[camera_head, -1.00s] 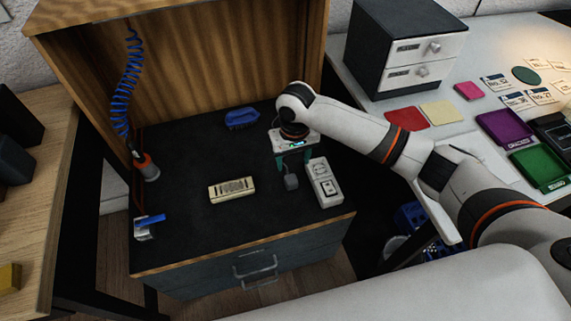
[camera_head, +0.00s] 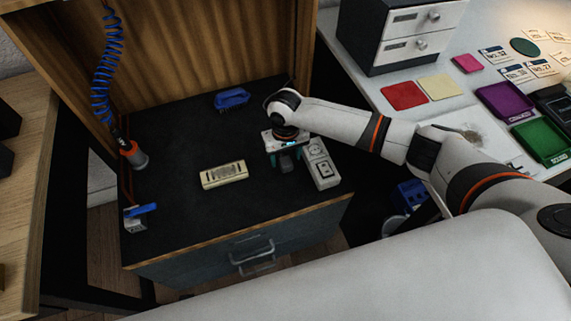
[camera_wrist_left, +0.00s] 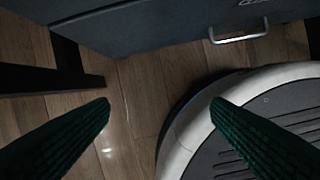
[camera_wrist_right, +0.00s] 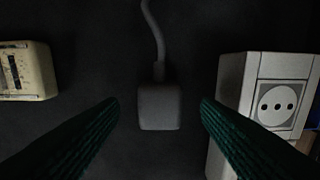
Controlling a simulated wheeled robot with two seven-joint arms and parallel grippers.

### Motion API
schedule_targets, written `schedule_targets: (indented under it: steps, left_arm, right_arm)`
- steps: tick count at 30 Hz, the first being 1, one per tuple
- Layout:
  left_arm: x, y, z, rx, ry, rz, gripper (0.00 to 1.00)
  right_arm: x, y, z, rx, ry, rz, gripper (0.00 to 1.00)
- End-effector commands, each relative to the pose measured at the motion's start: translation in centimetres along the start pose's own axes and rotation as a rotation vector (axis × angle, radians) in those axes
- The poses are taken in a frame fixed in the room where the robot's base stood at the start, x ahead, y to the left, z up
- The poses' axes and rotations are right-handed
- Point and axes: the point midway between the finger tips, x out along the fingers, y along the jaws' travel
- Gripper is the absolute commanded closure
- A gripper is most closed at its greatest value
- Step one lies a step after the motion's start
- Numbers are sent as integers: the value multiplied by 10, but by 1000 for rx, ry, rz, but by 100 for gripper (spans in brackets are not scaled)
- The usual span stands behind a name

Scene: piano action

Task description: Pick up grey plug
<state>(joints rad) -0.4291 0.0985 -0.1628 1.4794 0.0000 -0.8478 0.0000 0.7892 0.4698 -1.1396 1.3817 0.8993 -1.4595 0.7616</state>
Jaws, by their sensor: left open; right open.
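The grey plug (camera_wrist_right: 159,107) is a small block with a cord running away from it, lying on the dark bench top. In the right wrist view it sits between the two green fingers of my right gripper (camera_wrist_right: 160,112), with a gap on each side. In the head view the plug (camera_head: 287,165) shows just below the open right gripper (camera_head: 287,158). The right gripper is open and points down over the plug. In the left wrist view my left gripper (camera_wrist_left: 160,106) is open and empty above the floor; the head view does not show it.
A white socket block (camera_head: 322,165) stands close to the right of the plug. A cream block (camera_head: 224,174) lies to the left, and a blue brush-like thing (camera_head: 232,98) lies behind. A coiled blue hose (camera_head: 106,70) hangs at the left. The bench top's front middle is clear.

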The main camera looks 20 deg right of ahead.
Motion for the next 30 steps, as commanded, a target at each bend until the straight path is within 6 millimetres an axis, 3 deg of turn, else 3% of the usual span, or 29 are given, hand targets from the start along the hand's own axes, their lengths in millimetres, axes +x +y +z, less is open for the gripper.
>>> schedule_targets:
  steps: [4, 13, 22, 30]
  left_arm:
    - [-9, 1, 10, -2, -9, 1, 28]
    - [-14, 1, 12, -2, -8, 2, 28]
    - [-14, 1, 12, -2, -8, 2, 28]
    - [-14, 1, 12, -2, -9, 2, 28]
  right_arm:
    - [17, 0, 0, 0, 1, 0, 42]
    - [19, 0, 0, -1, 0, 0, 42]
    - [19, 0, 0, -1, 0, 0, 88]
    - [18, 0, 0, -1, 0, 0, 88]
